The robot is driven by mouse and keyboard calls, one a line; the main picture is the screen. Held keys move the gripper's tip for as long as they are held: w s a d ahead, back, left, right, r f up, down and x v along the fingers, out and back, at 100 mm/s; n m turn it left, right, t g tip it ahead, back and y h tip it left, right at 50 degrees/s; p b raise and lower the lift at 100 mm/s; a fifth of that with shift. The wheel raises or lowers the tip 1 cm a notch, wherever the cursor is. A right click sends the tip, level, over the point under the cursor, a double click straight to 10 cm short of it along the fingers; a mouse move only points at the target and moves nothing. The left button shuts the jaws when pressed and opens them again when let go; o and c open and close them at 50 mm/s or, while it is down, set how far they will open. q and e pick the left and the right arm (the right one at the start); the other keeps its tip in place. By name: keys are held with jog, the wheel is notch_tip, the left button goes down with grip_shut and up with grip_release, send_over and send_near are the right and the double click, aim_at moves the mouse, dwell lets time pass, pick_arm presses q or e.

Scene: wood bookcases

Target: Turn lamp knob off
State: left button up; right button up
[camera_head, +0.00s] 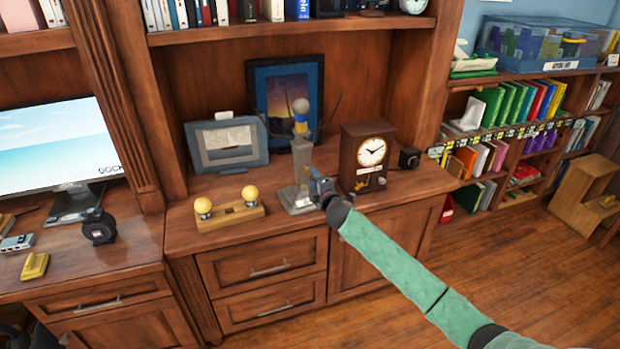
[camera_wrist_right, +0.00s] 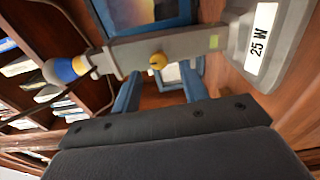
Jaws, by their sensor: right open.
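A grey lamp stand (camera_head: 301,160) stands upright on the wooden cabinet top, with a blue and yellow socket and a grey bulb (camera_head: 301,106) on top. In the right wrist view the lamp (camera_wrist_right: 125,55) lies sideways, with a "25 W" label on its base. Its small yellow knob (camera_wrist_right: 158,61) shows on the post. My right gripper (camera_head: 318,186) is at the lower post, in front of the lamp. In the wrist view its blue fingers (camera_wrist_right: 160,80) are open, with the knob between their tips. Contact cannot be told. My left gripper is out of view.
A wooden holder with two yellow bulbs (camera_head: 229,214) stands left of the lamp. Picture frames (camera_head: 228,145) stand behind. The cabinet top's front edge is mostly clear.

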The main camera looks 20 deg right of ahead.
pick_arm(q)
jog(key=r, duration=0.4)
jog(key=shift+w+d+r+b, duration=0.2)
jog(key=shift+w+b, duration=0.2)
pick_arm(e)
jog(key=s, duration=0.3)
jog(key=shift+s+d, duration=0.15)
jog(key=shift+s, duration=0.25)
jog(key=s+d+f+m+g+h, duration=0.2)
jog(key=d+m+g+h, duration=0.25)
jog(key=m, duration=0.55)
jog(key=s+a+f+m+g+y, duration=0.1)
jog(key=s+a+f+m+g, duration=0.4)
jog(key=s+f, duration=0.8)
jog(key=s+a+f+m+g+y, duration=0.1)
jog(key=s+a+f+g, duration=0.35)
jog(key=s+f, duration=0.8)
jog(key=s+a+f, duration=0.2)
jog(key=s+f, duration=0.2)
jog(key=s, duration=0.5)
jog(key=s+a+f+m+g+y, duration=0.1)
jog(key=s+a+f, duration=0.2)
jog(key=s, duration=0.7)
jog(key=s+a+f+g, duration=0.1)
jog(key=s+f, duration=0.4)
jog(key=s, duration=0.5)
jog(key=shift+s+a+f+m, duration=0.15)
jog(key=shift+a+m, duration=0.15)
jog(key=shift+a, duration=0.35)
